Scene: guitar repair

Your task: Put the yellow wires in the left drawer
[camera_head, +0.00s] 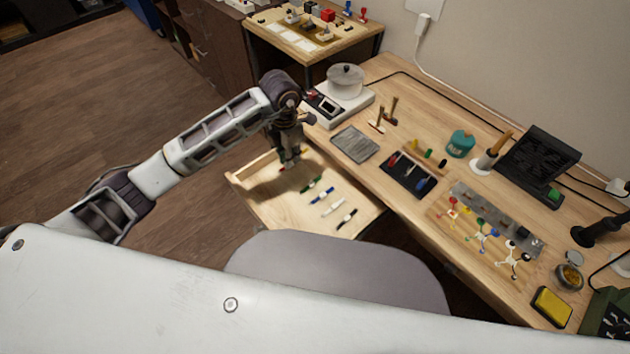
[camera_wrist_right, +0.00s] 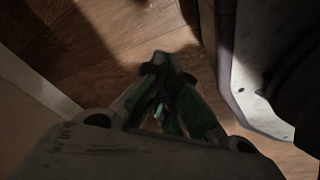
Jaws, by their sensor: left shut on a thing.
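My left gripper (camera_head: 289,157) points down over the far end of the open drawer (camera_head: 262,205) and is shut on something. The thing between its fingers is too small and hidden to identify. A small red piece (camera_head: 281,169) shows right beside the fingertips. A green (camera_head: 310,184), a blue, a white (camera_head: 333,208) and a black piece lie in a row in the drawer. I cannot make out the yellow wires for sure. My right gripper (camera_wrist_right: 170,75) shows in the right wrist view above the wooden floor, dark with green parts; its fingertips lie close together, in shadow.
A white device with a round pot (camera_head: 345,82) stands on the bench behind the left gripper. A grey tray (camera_head: 355,144), a dark tray (camera_head: 408,175) and coloured small parts lie to its right. A grey seat (camera_head: 335,265) stands in front of the drawer.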

